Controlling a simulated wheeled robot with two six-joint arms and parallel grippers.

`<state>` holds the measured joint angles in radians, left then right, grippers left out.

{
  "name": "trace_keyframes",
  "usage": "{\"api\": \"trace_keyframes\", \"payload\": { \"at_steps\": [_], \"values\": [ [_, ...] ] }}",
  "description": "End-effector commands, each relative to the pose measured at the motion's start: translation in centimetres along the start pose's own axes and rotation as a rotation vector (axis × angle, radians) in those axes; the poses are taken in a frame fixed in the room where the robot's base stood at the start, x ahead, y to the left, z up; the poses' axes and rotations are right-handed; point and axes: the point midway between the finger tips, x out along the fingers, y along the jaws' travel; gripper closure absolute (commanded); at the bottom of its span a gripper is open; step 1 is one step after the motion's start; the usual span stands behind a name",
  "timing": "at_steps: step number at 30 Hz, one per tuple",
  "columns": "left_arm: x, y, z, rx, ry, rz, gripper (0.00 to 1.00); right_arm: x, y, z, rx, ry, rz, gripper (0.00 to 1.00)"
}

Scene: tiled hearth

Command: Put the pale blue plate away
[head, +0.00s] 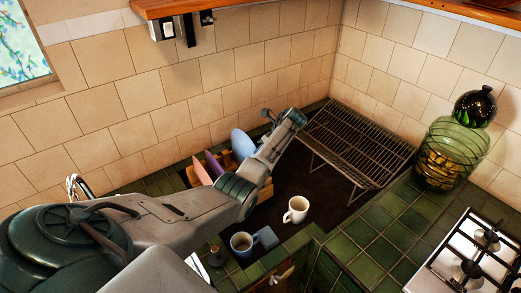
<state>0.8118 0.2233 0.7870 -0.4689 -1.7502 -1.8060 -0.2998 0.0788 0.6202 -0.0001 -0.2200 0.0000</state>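The pale blue plate (242,144) stands on edge at the right end of a wooden rack (265,190) by the back wall. Its lower part is hidden behind my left arm, so I cannot see how it sits in the rack. A pink-purple plate (214,164) and a reddish one (201,173) stand upright to its left. My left gripper (274,114) is to the right of the pale blue plate and slightly higher in the picture, with a visible gap between them. Its fingers are small and seen from the side, so their opening is unclear. My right gripper is out of view.
An empty wire rack (355,145) stands on legs in the corner. A white mug (297,210) and a grey-blue mug (242,243) stand in front, beside a small blue-grey block (267,238). A green glass jar (450,155) and a hob (470,262) are at the right.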

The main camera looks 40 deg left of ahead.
Motion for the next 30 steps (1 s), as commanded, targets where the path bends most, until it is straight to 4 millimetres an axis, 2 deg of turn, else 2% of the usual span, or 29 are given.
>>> {"api": "trace_keyframes", "payload": {
  "at_steps": [30],
  "values": [
    [1.4,-0.4,-0.9,-0.002,-0.001,-0.001,1.00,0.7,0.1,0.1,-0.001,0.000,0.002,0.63]
  ]
}}
